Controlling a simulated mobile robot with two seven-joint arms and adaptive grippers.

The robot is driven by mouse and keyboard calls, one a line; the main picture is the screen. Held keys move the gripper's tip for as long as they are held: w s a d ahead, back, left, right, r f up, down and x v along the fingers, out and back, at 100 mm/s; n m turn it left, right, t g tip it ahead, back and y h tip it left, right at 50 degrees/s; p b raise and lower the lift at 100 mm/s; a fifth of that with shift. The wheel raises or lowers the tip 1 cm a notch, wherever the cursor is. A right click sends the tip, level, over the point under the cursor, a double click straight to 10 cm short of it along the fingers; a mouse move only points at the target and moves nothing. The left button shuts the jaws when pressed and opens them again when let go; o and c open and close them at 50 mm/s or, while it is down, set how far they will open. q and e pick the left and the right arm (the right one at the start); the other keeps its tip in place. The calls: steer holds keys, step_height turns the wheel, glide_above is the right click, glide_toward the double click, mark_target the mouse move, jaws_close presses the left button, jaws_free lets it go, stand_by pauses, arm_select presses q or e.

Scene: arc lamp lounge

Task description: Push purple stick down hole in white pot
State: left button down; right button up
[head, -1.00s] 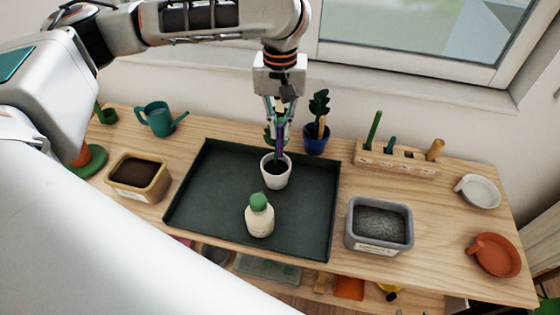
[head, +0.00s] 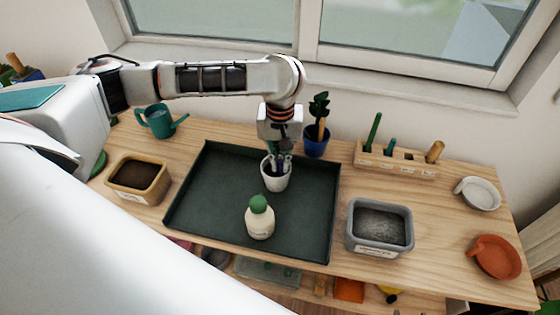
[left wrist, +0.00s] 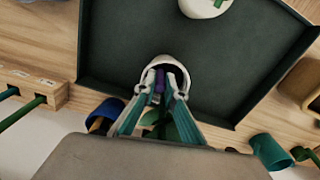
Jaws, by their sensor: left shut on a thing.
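The white pot (head: 276,183) stands upright on the dark green tray (head: 205,205), near its back edge; its rim also shows in the left wrist view (left wrist: 158,62). My left gripper (head: 277,161) points down with its fingertips at the mouth of the pot. It is shut on the purple stick (left wrist: 160,80), which shows between the fingers in the left wrist view. The stick's lower end and the hole are hidden by the fingers and the pot rim. My right gripper is not in view.
A cream bottle with a green cap (head: 259,220) stands in front of the pot on the tray. A blue pot with a plant (head: 316,142) is close behind at the right. A grey tub (head: 380,227) and a tan tub (head: 138,178) flank the tray.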

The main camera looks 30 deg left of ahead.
arm_select(q)
steer(key=shift+f, duration=0.1)
steer(key=c, duration=2.1)
jaws_free()
step_height(320, 180, up, 12)
steer(key=shift+s, duration=0.1)
